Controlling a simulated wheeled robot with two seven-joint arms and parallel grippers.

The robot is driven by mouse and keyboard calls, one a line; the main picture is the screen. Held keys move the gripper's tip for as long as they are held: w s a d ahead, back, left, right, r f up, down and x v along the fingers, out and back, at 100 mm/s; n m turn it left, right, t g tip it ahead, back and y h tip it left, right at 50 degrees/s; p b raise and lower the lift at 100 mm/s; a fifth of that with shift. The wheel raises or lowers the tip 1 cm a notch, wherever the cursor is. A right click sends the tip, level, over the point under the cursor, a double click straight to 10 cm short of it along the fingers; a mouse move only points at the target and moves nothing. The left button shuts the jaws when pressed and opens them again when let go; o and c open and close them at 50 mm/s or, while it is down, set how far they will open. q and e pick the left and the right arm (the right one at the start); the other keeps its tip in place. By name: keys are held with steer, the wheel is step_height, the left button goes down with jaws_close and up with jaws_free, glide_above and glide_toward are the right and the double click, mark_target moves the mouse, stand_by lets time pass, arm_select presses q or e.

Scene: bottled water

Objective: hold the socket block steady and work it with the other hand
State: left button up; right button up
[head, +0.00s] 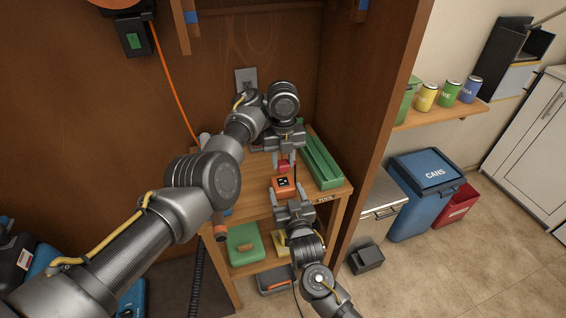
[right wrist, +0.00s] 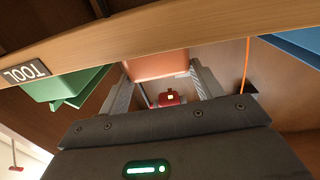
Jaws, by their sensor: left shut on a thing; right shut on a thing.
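The socket block, which I take to be the small orange block with a dark, white-marked face (head: 281,188), is above the wooden shelf top. My right gripper (head: 292,192) is shut on it from the near side. In the right wrist view an orange surface (right wrist: 157,65) fills the gap between the fingers. My left gripper (head: 284,157) is just beyond, pointing down, shut on a small red piece (head: 284,166). The red piece is close to the block's far side; I cannot tell whether they touch. A red thing with a pale yellow square (right wrist: 171,97) shows past the right fingers.
A long green tray (head: 322,162) lies right of the grippers on the wooden shelf unit (head: 250,175). A grey wall plate (head: 246,80) is behind. A green box (head: 245,244) sits on the lower shelf. The cabinet side (head: 380,110) bounds the right; a blue bin (head: 425,185) stands outside.

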stand_by(0.4)
steer(key=o, duration=1)
steer(key=shift+s, duration=0.1)
steer(key=v, duration=1.2)
steer(key=x, duration=1.2)
